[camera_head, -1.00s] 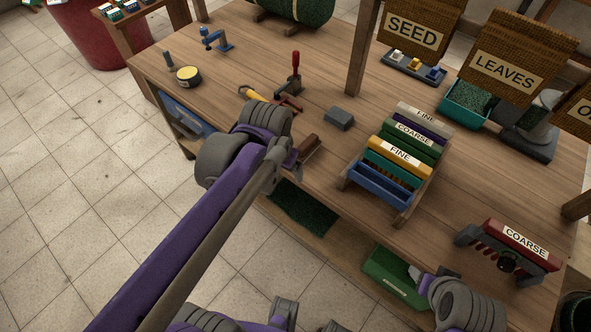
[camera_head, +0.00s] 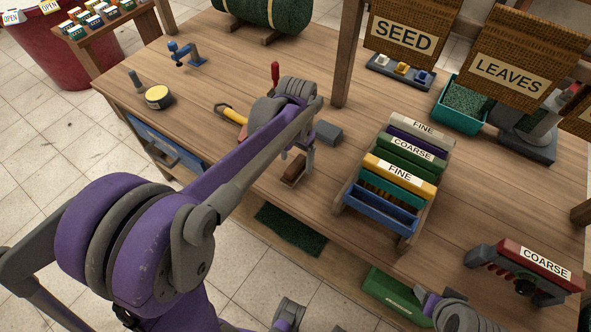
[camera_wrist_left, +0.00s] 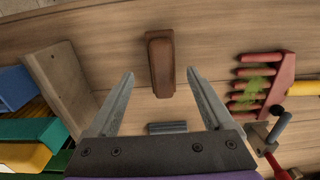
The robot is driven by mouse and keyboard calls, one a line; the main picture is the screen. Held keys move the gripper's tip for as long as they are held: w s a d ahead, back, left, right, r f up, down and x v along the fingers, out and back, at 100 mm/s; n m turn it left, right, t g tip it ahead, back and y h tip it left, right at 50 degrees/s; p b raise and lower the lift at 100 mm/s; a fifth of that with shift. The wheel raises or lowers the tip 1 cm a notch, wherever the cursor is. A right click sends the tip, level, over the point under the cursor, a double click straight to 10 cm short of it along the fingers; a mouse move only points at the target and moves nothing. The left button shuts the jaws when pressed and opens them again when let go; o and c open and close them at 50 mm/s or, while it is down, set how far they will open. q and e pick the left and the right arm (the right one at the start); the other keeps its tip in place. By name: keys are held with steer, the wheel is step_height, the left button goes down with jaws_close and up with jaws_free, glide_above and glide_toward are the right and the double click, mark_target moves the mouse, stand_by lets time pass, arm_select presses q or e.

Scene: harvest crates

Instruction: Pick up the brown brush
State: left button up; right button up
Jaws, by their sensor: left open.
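The brown brush (camera_head: 293,171) lies near the front edge of the wooden bench, left of the rack of labelled boxes. In the left wrist view the brush (camera_wrist_left: 160,62) is a long brown block, lying lengthwise between and just beyond the fingertips. My left gripper (camera_head: 297,160) is open and hangs over the brush, partly hiding it. In the wrist view its two fingers (camera_wrist_left: 160,76) are spread wide with nothing between them touching. My right gripper (camera_head: 425,298) shows only partly at the lower right, by the bench's front edge; its jaws are unclear.
The slanted rack (camera_head: 405,240) of labelled boxes stands close right of the brush. A grey block (camera_head: 328,133) sits behind it. A red rake-like tool (camera_wrist_left: 262,85) with a yellow handle lies nearby.

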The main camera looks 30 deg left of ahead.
mark_target(296, 164)
arm_select(q)
steer(key=f, duration=0.4)
steer(key=shift+w+a, duration=0.1)
steer(key=shift+a, duration=0.1)
jaws_close()
